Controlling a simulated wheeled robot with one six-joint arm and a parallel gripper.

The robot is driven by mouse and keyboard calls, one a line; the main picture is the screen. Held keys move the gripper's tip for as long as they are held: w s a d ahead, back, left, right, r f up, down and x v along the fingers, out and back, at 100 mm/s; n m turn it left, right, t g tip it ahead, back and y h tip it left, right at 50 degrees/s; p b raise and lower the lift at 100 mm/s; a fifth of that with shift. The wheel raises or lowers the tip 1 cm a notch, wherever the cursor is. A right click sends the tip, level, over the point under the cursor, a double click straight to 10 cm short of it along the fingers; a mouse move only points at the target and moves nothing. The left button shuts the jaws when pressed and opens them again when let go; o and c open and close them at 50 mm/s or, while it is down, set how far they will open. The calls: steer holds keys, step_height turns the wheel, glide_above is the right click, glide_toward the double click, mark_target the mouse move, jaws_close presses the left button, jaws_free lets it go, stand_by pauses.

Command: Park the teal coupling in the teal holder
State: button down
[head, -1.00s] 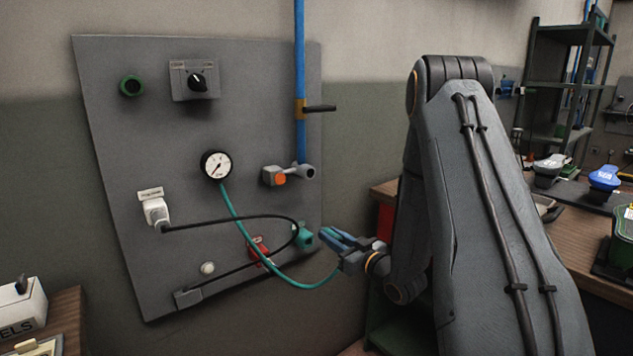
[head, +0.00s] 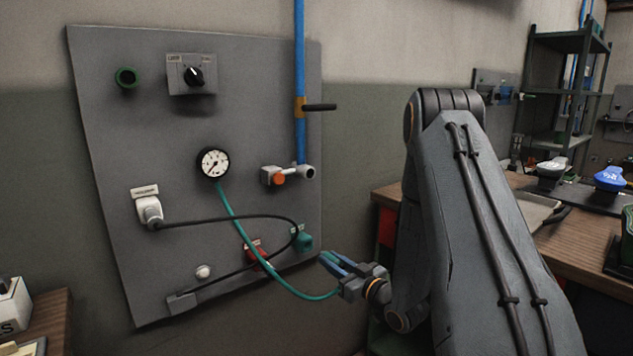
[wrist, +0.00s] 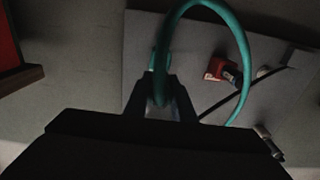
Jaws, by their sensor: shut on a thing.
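The teal holder (head: 303,241) sits low on the right side of the grey panel. A teal hose (head: 240,236) runs from below the gauge down to my gripper (head: 331,260), which stands off the panel, below and right of the holder. In the wrist view, my gripper (wrist: 161,88) is shut around the end of the teal hose (wrist: 241,50), which loops up and over to the right. The teal coupling is mostly hidden between the fingers.
A red holder (head: 255,252) is left of the teal one. A black cable (head: 240,217) loops from a white plug (head: 149,209) across the panel near the teal holder. A gauge (head: 213,163) and an orange-ended valve (head: 280,177) are above. A wooden bench (head: 560,240) stands right.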

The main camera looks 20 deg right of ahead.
steer(key=shift+f, duration=0.35)
steer(key=shift+w, duration=0.2)
steer(key=shift+b+x, duration=0.65)
steer(key=shift+x, duration=1.65)
steer(key=shift+x, duration=1.4)
stand_by(1.0)
steer(key=c, duration=1.4)
jaws_free()
